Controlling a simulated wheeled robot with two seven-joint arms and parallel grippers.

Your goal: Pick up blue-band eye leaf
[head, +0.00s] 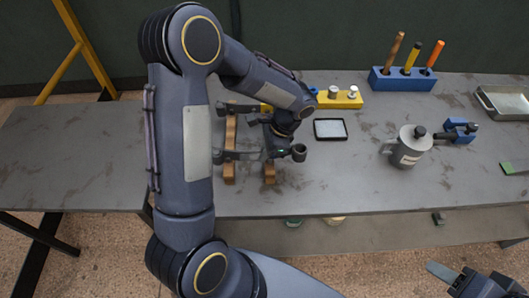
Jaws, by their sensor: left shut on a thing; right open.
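A dark leaf (238,156) with a round eye (299,153) at its right end lies across two wooden rails. A second dark leaf (240,108) lies farther back on the rails. My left gripper (279,151) is over the front leaf, near its eye, and is shut on it. The gripper and wrist hide part of the leaves, and I cannot make out a blue band on either. My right gripper (457,281) is at the bottom right, open and empty, away from the table top.
Wooden rails (230,135) bear the leaves. Behind and right are a yellow block (345,99), a black-rimmed pad (330,129) and a blue tool holder (403,80). A grey can (408,147), blue fixture (461,127) and metal tray (486,102) stand right. The table's left (75,150) is clear.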

